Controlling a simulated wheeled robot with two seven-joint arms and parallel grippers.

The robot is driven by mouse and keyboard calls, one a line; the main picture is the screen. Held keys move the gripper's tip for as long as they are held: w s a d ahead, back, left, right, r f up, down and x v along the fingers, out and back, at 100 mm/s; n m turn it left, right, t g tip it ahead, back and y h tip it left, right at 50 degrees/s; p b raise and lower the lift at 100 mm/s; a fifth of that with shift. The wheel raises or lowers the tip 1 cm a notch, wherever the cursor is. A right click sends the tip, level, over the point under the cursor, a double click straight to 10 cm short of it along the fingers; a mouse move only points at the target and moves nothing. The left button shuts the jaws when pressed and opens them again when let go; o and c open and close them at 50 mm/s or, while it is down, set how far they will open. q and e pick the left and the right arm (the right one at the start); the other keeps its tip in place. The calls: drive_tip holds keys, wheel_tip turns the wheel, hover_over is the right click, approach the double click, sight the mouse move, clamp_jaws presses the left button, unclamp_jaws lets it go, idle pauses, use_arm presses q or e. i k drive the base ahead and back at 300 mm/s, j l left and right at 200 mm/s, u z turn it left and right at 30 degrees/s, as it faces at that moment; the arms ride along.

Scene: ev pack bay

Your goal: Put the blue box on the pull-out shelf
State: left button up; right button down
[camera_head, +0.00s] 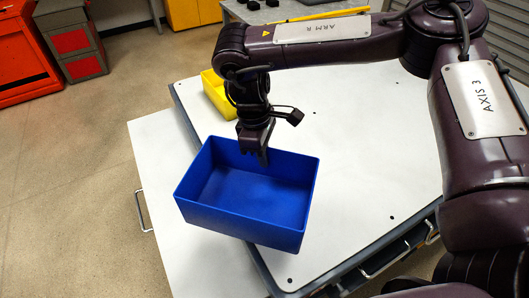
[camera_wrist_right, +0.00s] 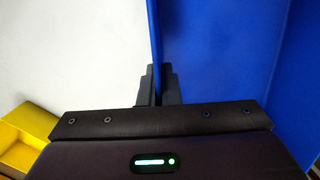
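The blue box (camera_head: 245,228) is open-topped and empty. In the head view it overlaps the left edge of the white worktop and the pull-out shelf (camera_head: 150,150). The shelf is a white board with a wire handle, out to the left of the worktop. My right gripper (camera_head: 253,152) is at the box's far wall, pointing down. In the right wrist view the fingers (camera_wrist_right: 157,88) are shut on that blue wall, one on each side. Whether the box's underside touches anything is hidden. My left gripper is not in view.
A yellow bin (camera_head: 215,92) stands on the white worktop (camera_head: 370,150) behind the box. The worktop's right part is clear. Red and grey cabinets (camera_head: 75,40) stand at the back left. Open floor lies left of the shelf.

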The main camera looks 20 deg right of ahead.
sight(173, 170)
drive_tip(key=i+j, duration=0.4)
drive_tip(key=j, duration=0.15)
drive_tip(key=i+j, duration=0.4)
drive_tip(key=j, duration=0.15)
drive_tip(key=i+j, duration=0.45)
drive_tip(key=j, duration=0.1)
